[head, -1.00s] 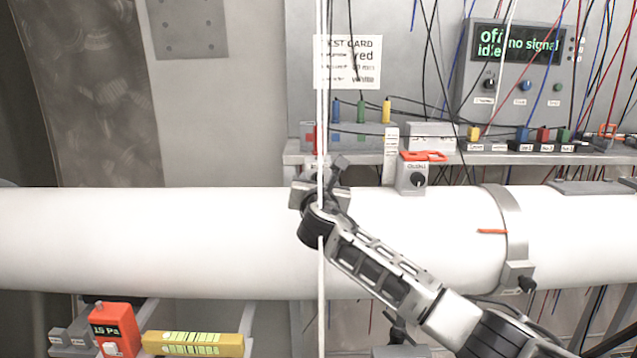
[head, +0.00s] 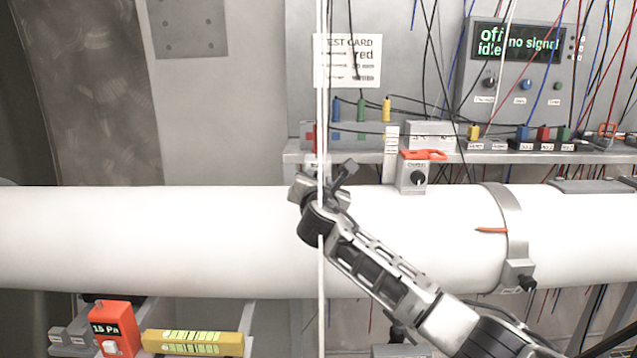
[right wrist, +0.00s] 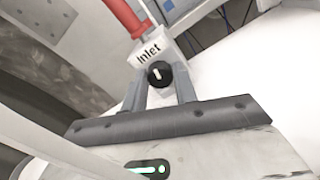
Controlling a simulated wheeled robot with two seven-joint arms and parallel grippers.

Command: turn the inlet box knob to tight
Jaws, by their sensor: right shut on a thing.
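My right gripper (head: 322,182) is in front of the white pipe, left of centre in the head view. In the right wrist view its grey fingers (right wrist: 160,84) stand either side of the round black knob (right wrist: 158,71) and are shut on it. The knob has a short white mark that looks near upright in that view. The pale inlet box (right wrist: 148,52) carries the word "Inlet" and has a red handle or tube above it. In the head view the gripper hides the knob. My left gripper is not in view.
A white cord (head: 321,270) hangs in front of my right wrist. A similar grey box (head: 411,187) with a dark knob and orange top stands to the right. The white pipe (head: 150,240) runs across. A display unit (head: 515,65) reads "off", "idle", "no signal". Loose wires hang at right.

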